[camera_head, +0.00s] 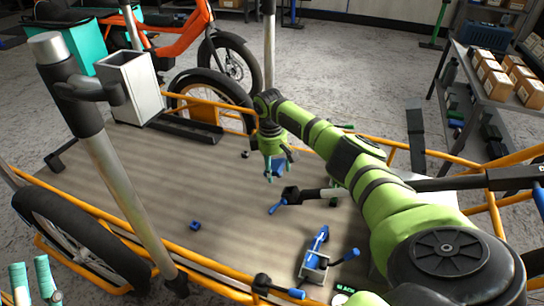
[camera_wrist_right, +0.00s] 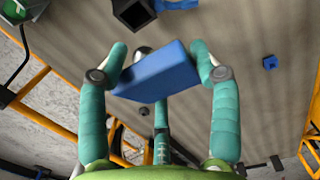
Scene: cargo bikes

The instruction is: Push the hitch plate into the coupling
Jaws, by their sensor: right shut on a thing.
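My right gripper (camera_head: 274,168) hangs above the cargo deck. It is shut on a blue flat-sided block, which I take for the hitch plate (camera_head: 278,167). In the right wrist view the plate (camera_wrist_right: 157,72) sits tilted between the teal fingers. A black square socket (camera_head: 291,194) on a bar with a blue lever looks like the coupling. It lies just right of and below the gripper in the head view. In the wrist view its open mouth (camera_wrist_right: 133,12) is beyond the plate, apart from it. My left gripper (camera_head: 32,278) is at the lower left, its teal fingers apart and empty.
A small blue piece (camera_head: 195,225) lies on the deck (camera_head: 160,190). A blue and silver device (camera_head: 315,252) lies at the front. Orange rails (camera_head: 130,237) and a thick post (camera_head: 125,180) edge the deck. A shelf with boxes (camera_head: 495,85) stands right. Mid-deck is mostly clear.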

